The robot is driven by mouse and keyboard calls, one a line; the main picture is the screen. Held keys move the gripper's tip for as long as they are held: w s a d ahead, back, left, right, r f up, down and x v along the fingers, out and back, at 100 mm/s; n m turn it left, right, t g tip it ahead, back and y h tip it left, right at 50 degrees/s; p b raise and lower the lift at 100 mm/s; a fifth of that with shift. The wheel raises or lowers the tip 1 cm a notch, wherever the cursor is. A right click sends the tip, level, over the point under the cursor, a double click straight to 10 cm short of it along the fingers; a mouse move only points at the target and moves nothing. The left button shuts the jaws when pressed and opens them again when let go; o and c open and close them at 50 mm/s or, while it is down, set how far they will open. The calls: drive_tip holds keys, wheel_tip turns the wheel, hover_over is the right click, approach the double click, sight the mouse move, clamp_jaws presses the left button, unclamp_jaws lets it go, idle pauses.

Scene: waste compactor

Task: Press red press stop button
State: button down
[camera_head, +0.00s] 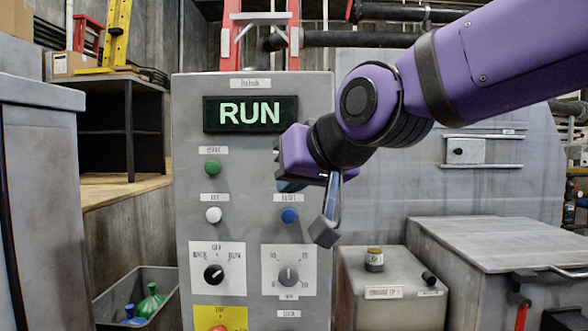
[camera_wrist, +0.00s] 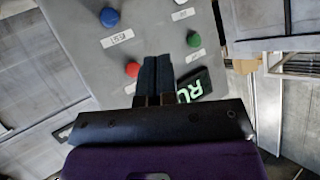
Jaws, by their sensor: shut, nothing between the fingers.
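The grey control panel (camera_head: 186,130) has a lit display reading RUN (camera_head: 251,115). A red button (camera_wrist: 133,69) sits near that display in the wrist view, with a label partly hidden; my gripper hides it in the head view. Another red button (camera_head: 218,328), on a yellow plate, is cut off at the panel's bottom. My gripper (camera_head: 324,234) is shut and empty, in front of the panel's right edge. In the wrist view its closed fingertips (camera_wrist: 157,61) appear just right of the red button; contact cannot be told.
The panel also has a green button (camera_head: 212,167), a white button (camera_head: 214,214), a blue button (camera_head: 289,215) and two dark knobs (camera_head: 214,275) (camera_head: 289,275). A metal box (camera_head: 375,318) with a small jar stands right of it. A bin (camera_head: 108,305) with bottles stands left.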

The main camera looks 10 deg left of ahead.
drive_tip(key=shift+w, duration=0.1)
drive_tip(key=w+a, duration=0.2)
drive_tip(key=w, duration=0.6)
drive_tip(key=shift+w, duration=0.15)
drive_tip(key=shift+w+a, duration=0.1)
drive_tip(key=shift+w, duration=0.05)
idle(2.0)
drive_tip(key=shift+w+a, duration=0.1)
drive_tip(key=shift+w, duration=0.15)
drive_tip(key=shift+w+a, duration=0.1)
drive_tip(key=shift+w, duration=0.4)
idle(0.8)
drive_tip(key=shift+s, duration=0.2)
drive_tip(key=shift+s+d, duration=0.25)
drive_tip(key=shift+s, duration=0.45)
